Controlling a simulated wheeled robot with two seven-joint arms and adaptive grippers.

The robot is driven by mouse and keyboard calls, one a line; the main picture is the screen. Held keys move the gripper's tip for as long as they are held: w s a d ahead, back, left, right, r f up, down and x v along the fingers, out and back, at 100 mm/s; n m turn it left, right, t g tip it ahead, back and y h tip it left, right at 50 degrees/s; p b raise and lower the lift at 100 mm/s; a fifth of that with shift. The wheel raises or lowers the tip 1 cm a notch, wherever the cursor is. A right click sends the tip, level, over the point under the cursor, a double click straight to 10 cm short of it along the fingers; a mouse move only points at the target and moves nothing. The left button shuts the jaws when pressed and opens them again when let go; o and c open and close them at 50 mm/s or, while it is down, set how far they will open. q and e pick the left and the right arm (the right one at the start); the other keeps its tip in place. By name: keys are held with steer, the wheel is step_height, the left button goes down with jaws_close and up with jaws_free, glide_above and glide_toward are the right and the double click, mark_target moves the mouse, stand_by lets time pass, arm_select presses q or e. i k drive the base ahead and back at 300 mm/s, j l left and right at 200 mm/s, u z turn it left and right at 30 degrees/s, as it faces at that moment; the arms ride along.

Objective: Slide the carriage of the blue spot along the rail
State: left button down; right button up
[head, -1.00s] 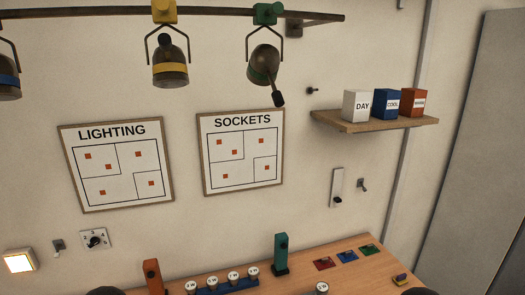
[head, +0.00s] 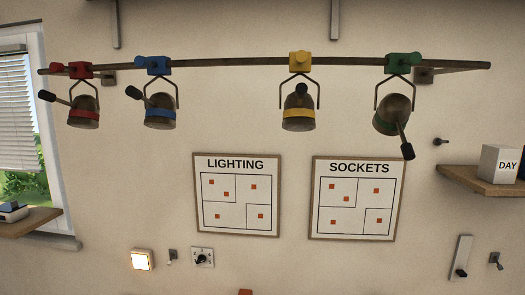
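The blue spot (head: 160,112) is a dark lamp with a blue band, hanging in a fork below its blue carriage (head: 153,66). The carriage sits on the dark rail (head: 230,62), between the red carriage (head: 82,71) on its left and the yellow carriage (head: 300,62) on its right. The gap to the yellow carriage is wider than the gap to the red one. A blue knob shows on the blue carriage, and a dark handle sticks out from the lamp to the left. Neither of my grippers is in view.
The red spot (head: 84,112), yellow spot (head: 299,112) and green spot (head: 393,113) hang from the same rail. Below are the LIGHTING board (head: 237,195) and SOCKETS board (head: 358,199). A shelf (head: 478,182) juts out at right, a window (head: 20,110) stands at left.

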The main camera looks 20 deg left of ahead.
mark_target(156, 66)
steer(key=u, duration=1.6)
